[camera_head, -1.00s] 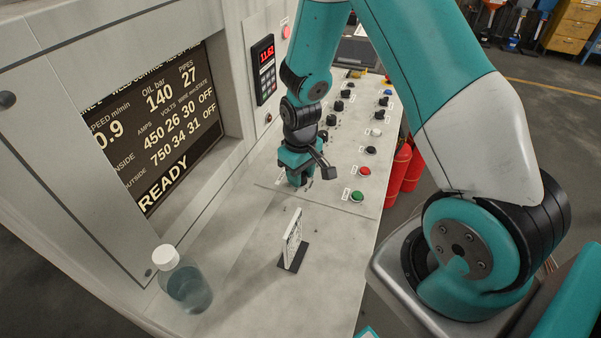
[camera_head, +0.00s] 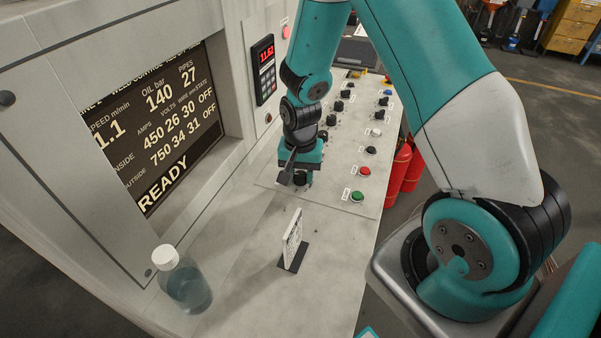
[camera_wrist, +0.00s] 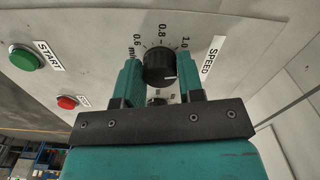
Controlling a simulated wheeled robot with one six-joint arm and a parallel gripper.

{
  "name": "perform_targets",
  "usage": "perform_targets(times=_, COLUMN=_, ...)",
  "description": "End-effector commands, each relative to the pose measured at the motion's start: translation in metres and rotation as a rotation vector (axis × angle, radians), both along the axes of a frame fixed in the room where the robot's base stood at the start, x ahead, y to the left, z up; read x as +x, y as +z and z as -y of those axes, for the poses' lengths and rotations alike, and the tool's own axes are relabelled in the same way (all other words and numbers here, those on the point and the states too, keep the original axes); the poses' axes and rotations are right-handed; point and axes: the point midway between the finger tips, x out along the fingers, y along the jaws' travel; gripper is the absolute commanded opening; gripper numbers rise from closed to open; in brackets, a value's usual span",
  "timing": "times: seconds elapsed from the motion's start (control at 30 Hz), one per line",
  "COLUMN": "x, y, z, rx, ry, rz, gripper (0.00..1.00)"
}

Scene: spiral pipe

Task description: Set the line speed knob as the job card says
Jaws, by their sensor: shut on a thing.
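The black speed knob (camera_wrist: 158,62) sits between the two fingers of my gripper (camera_wrist: 161,76) in the wrist view. The gripper is shut on it. In the head view my gripper (camera_head: 302,180) is down at the near end of the panel and hides most of the knob. The screen (camera_head: 160,130) shows speed 1.1 m/min and READY. A white card (camera_head: 293,238) stands on the desk; its print is unreadable here.
A green START button (camera_head: 357,196) and a red button (camera_head: 364,171) are right of my gripper. Several more knobs and buttons lie behind it. A bottle (camera_head: 184,284) stands front left. A keypad with red digits (camera_head: 265,70) is on the wall. Desk around the card is clear.

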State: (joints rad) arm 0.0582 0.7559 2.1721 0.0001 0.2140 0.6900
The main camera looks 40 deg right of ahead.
Motion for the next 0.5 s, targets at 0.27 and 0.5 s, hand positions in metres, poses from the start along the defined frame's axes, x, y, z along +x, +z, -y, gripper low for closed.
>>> perform_targets(times=0.27, x=0.0006, y=0.0008, z=-0.0003, rx=0.001, ry=-0.159, rz=0.002, gripper=0.12)
perform_targets(times=0.5, x=0.0007, y=0.0008, z=-0.0003, rx=0.001, ry=-0.224, rz=0.002, gripper=0.12)
